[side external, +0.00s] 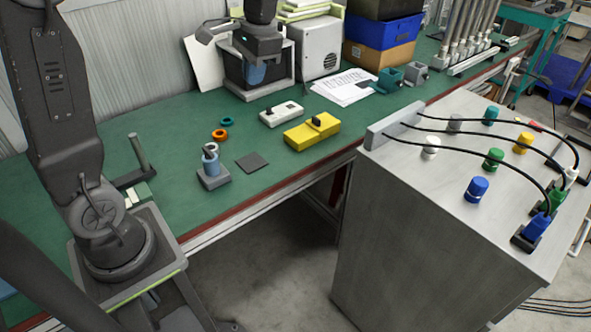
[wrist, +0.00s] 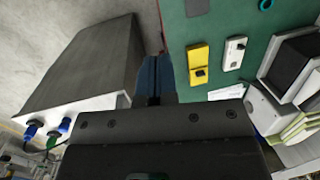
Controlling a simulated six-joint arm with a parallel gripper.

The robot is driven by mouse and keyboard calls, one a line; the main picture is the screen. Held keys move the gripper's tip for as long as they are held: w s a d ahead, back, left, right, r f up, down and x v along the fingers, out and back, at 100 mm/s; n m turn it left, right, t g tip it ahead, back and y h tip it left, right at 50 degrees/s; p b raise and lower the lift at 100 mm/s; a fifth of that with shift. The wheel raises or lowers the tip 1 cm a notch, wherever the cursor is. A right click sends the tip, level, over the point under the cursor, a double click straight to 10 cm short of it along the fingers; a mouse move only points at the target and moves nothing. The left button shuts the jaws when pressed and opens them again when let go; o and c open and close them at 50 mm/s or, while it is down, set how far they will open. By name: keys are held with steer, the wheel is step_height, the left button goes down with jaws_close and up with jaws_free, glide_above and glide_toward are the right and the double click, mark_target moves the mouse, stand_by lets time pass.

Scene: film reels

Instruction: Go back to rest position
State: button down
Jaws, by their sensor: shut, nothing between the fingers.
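My gripper (side external: 256,78) hangs above the back of the green table in the side view, pointing down in front of a black box. Its blue fingers are together with nothing between them; in the wrist view the fingers (wrist: 154,75) also show side by side. An orange ring (side external: 219,134) and a teal ring (side external: 227,121) lie flat on the table, well away from my gripper. A grey-blue post on a square base (side external: 213,180) stands near the table's front edge.
A yellow block (side external: 311,133) and a white block (side external: 281,114) lie mid-table, with a dark square pad (side external: 252,162) nearby. A grey cabinet (side external: 440,230) with coloured knobs and black cables stands in front. A white case (side external: 318,47) and stacked bins (side external: 381,33) stand behind.

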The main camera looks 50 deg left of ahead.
steer(key=s+d+t, duration=0.3)
steer(key=s+d, duration=0.2)
steer(key=s, duration=0.3)
steer(key=s+d+t+h, duration=0.1)
steer(key=s+d+t, duration=0.2)
steer(key=s+d, duration=0.3)
steer(key=shift+s+d+f+t+h, duration=0.3)
steer(key=shift+s+f+t, duration=0.1)
steer(key=shift+s, duration=0.65)
